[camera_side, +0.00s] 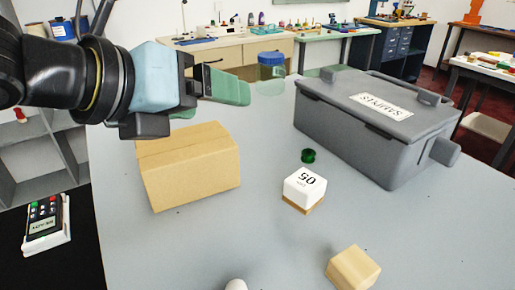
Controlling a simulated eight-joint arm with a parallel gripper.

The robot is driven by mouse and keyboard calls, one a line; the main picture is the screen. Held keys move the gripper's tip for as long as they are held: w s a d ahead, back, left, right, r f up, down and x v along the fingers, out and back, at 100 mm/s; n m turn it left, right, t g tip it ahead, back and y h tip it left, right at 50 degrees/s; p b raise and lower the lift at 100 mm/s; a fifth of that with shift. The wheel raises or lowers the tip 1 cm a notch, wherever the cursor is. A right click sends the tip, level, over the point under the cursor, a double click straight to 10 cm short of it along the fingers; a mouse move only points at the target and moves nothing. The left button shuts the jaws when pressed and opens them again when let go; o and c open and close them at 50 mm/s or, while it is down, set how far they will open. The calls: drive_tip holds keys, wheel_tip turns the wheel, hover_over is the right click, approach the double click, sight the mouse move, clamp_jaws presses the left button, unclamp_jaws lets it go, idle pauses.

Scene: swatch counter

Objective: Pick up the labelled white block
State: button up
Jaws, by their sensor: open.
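The labelled white block (304,186) sits on the grey counter (225,245) near the middle of the view. Its top bears dark printing that looks like "05", and a tan layer shows along its bottom edge. My gripper (238,88) is at the upper left, raised above and behind the cardboard box, well apart from the white block. Its green-tipped fingers point to the right and hold nothing that I can see. The gap between the fingers is hard to make out from this side.
A cardboard box (190,172) stands left of the block. A grey lidded case (360,135) marked "SAMPLES" stands behind right. A small green cylinder (308,155) sits just behind the block. A wooden block (353,268) and a white rounded object (236,285) are in front.

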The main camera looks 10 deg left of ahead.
drive_tip(key=s+d+f+m+h, duration=0.1)
drive_tip(key=s+d+m+h, duration=0.1)
drive_tip(key=s+d+m, duration=0.35)
drive_tip(key=m, duration=0.1)
approach(297, 186)
drive_tip(key=shift+w+a, duration=0.1)
drive_tip(key=shift+w, duration=0.1)
drive_tip(key=shift+w+f, duration=0.3)
drive_tip(key=shift+f, duration=0.05)
drive_tip(key=shift+d+x, duration=0.2)
drive_tip(key=shift+x, duration=2.7)
drive_tip(key=shift+d+x, duration=0.2)
drive_tip(key=shift+x, duration=2.65)
drive_tip(key=shift+s+r, duration=0.1)
drive_tip(key=shift+s, duration=0.1)
drive_tip(key=c, duration=1)
drive_tip(key=shift+r, duration=0.15)
drive_tip(key=shift+c, duration=0.2)
